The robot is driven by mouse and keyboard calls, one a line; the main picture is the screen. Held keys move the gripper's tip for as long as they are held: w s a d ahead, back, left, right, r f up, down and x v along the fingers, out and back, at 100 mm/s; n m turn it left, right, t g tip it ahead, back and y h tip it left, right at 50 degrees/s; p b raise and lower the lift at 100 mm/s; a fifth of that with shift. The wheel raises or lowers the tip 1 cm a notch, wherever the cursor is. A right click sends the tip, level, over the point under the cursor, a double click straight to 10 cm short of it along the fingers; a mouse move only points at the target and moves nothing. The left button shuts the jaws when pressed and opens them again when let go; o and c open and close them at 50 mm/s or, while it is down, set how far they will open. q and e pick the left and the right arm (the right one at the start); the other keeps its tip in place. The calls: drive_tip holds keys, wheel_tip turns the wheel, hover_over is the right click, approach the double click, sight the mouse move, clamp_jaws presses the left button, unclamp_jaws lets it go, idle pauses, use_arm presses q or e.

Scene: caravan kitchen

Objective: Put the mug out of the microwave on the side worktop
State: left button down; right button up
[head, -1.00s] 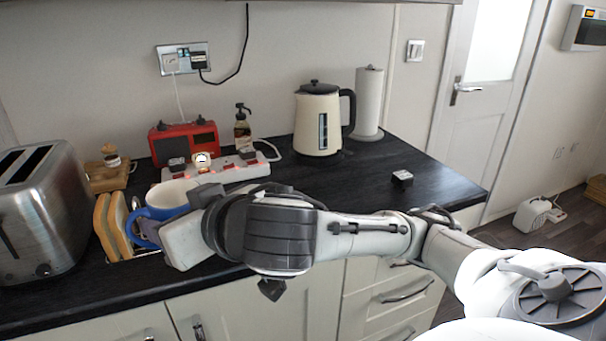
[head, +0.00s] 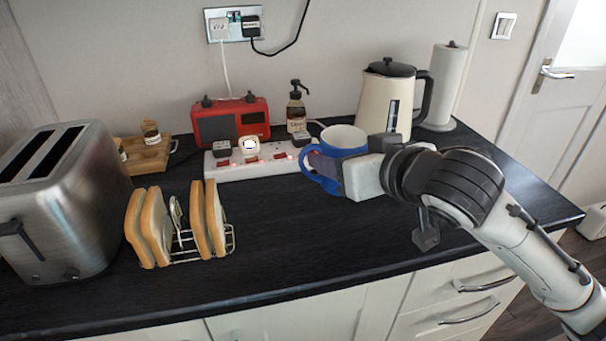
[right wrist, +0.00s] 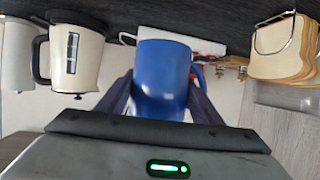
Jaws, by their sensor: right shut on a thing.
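The blue mug (head: 326,172) with a pale inside is upright over the dark worktop (head: 290,240), in front of the right end of the power strip. My right gripper (head: 350,172) is shut on it from the right. Its handle points left in the head view. In the right wrist view, which is upside down, the mug (right wrist: 162,75) sits between the two fingers of my right gripper (right wrist: 162,103). I cannot tell whether its base touches the worktop. My left gripper and the microwave are not in view.
A toast rack with bread slices (head: 150,228) and a steel toaster (head: 60,200) stand left. A white power strip (head: 265,160), red radio (head: 230,122), soap bottle (head: 297,112), cream kettle (head: 385,102) and paper roll (head: 445,85) line the back. The front middle is clear.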

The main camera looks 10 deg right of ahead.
drive_tip(key=shift+w+a+f+n+y, duration=0.15)
drive_tip(key=shift+w+f, duration=0.05)
drive_tip(key=shift+w, duration=0.2)
drive_tip(key=shift+w+a+f+n+y, duration=0.15)
drive_tip(key=shift+w+f, duration=0.05)
drive_tip(key=shift+w, duration=0.2)
wheel_tip(320, 180, down, 4)
drive_tip(key=shift+f+b, duration=0.25)
drive_tip(key=shift+b, duration=0.1)
drive_tip(key=shift+f+b, duration=0.35)
drive_tip(key=shift+f, duration=2.2)
drive_tip(key=o, duration=1.4)
drive_tip(key=shift+o, duration=0.2)
